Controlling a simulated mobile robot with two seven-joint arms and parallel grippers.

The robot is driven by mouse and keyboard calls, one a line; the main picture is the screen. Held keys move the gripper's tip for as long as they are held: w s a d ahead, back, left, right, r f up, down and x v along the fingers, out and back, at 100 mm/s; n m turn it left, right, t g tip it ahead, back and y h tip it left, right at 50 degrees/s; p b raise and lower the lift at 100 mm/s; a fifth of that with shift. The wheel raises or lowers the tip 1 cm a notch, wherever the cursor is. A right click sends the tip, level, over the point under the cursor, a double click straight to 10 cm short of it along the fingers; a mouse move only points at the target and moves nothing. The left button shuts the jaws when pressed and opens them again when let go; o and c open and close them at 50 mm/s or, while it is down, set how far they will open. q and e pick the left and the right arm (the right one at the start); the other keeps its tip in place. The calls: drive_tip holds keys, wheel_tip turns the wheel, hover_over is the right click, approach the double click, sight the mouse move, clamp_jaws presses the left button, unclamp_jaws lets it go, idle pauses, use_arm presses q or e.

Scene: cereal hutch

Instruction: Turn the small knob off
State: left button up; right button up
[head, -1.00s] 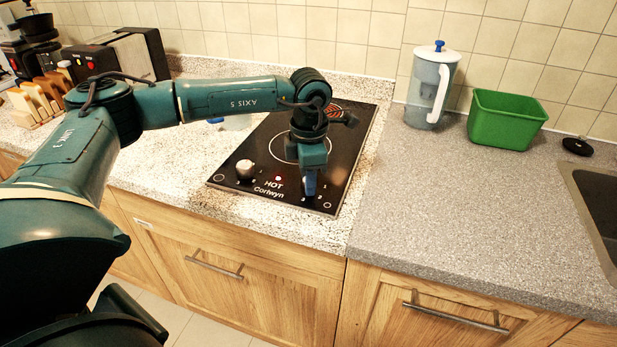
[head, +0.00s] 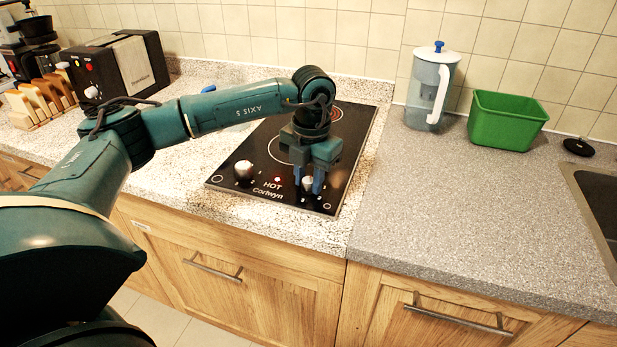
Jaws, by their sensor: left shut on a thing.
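The black cooktop (head: 232,170) is set into the counter, with "HOT" and "Cortwyn" printed at its front. The small knob (head: 307,185) is silvery and stands at the cooktop's front right. My left gripper (head: 309,184) points down over it, with one blue finger on each side, shut on the knob. The fingers and wrist hide part of the knob and its markings. A larger silvery knob (head: 244,169) stands to the left, free of the gripper. A red indicator light (head: 278,180) is lit between the knobs. The rear burner (head: 335,113) shows red. My right gripper is out of view.
A white and blue pitcher (head: 430,90) and a green bin (head: 507,120) stand at the back right. A toaster (head: 130,65) and a wooden rack (head: 38,100) stand at the left. A sink (head: 597,200) is at the far right. The right counter front is clear.

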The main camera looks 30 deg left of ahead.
sight(311, 181)
use_arm(q)
drive_tip(key=shift+w+r+n, duration=0.1)
drive_tip(key=shift+n, duration=0.3)
drive_tip(key=o, duration=1)
drive_tip(key=r, duration=1.3)
drive_tip(key=shift+d+b, duration=0.25)
drive_tip(key=shift+b, duration=0.05)
